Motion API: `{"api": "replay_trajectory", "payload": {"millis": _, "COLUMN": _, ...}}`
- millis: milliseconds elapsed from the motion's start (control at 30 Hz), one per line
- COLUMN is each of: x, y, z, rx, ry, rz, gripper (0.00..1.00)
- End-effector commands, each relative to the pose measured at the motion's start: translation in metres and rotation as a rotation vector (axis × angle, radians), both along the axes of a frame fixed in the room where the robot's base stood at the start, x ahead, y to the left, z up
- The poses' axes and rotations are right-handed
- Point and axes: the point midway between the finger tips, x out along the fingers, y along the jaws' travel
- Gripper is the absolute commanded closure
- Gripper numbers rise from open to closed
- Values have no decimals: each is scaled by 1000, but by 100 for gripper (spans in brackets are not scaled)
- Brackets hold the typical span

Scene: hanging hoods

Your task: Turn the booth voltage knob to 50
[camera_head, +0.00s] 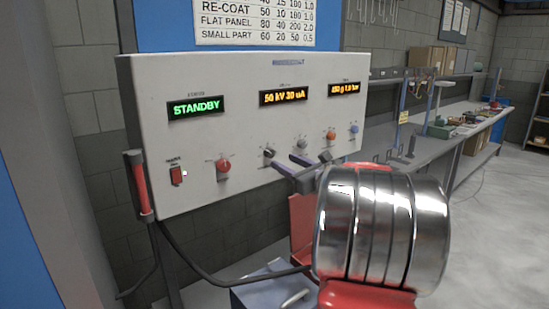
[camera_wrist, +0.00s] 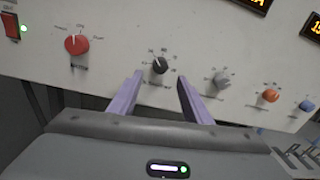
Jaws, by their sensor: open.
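A white control panel (camera_head: 240,110) carries a row of knobs. The black knob (camera_head: 269,152) sits left of and below the amber display (camera_head: 284,97), which reads about "50 kV 30 uA". Its label is too small to read, so I cannot confirm that it is the voltage knob. In the wrist view the black knob (camera_wrist: 160,65) has a pale pointer mark and printed scale around it. My gripper (camera_wrist: 160,76) is open, its two purple fingers pointing at the panel on either side of this knob's line. The knob shows just beyond the fingertips, with nothing gripped.
Beside it are a red knob (camera_head: 223,165), a grey knob (camera_head: 302,144), an orange knob (camera_head: 331,135) and a blue knob (camera_head: 354,128). A green display (camera_head: 195,107) reads "STANDBY". A red switch (camera_head: 177,176) is at the left. A workbench (camera_head: 465,135) stands at the right.

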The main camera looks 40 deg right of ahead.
Motion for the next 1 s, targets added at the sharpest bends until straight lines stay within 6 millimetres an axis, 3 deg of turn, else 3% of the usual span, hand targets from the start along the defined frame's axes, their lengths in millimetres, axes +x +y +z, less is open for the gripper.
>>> {"api": "replay_trajectory", "payload": {"millis": 200, "x": 35, "y": -5, "z": -1, "rx": 0, "ry": 0, "rz": 3, "gripper": 56}}
{"api": "replay_trajectory", "payload": {"millis": 433, "x": 62, "y": -10, "z": 0, "rx": -1, "ry": 0, "rz": 2, "gripper": 56}}
{"api": "replay_trajectory", "payload": {"millis": 833, "x": 69, "y": -11, "z": 0, "rx": -1, "ry": 0, "rz": 0, "gripper": 56}}
{"api": "replay_trajectory", "payload": {"millis": 1000, "x": 69, "y": -11, "z": 0, "rx": -1, "ry": 0, "rz": 0, "gripper": 67}}
